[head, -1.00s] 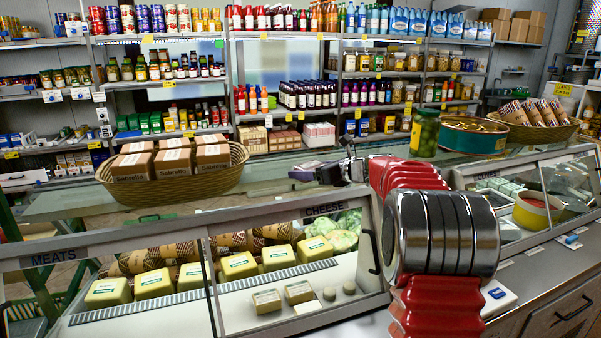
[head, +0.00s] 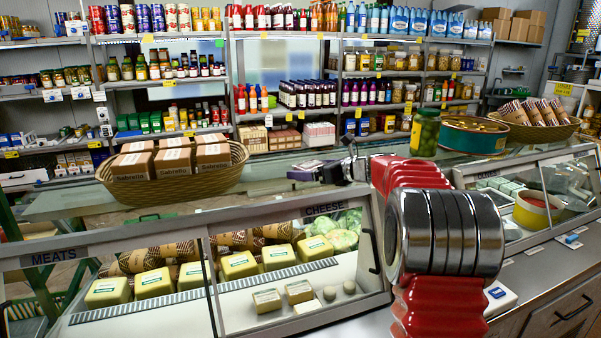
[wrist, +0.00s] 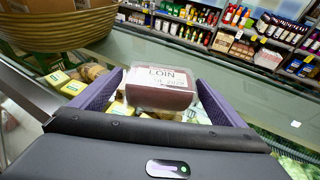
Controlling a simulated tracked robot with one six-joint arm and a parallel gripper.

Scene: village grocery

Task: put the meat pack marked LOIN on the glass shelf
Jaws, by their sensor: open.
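The dark red-brown meat pack marked LOIN (wrist: 159,88) is in the wrist view, with its white label facing the camera. It lies between the two purple fingers of my gripper (wrist: 156,79), which are open on either side of it. The glass shelf (head: 240,200) is the long pane on top of the display counter; it also shows in the wrist view (wrist: 245,88). The pack appears at or just above the glass; I cannot tell if it touches. In the head view my gripper (head: 318,171) is low over the glass, and I cannot make out the pack there.
A wicker basket of Sabrello boxes (head: 180,188) stands on the glass left of my gripper. A jar of olives (head: 425,132), a green tin (head: 472,135) and another basket (head: 535,130) stand to the right. Yellow packs (head: 153,283) lie inside the case below.

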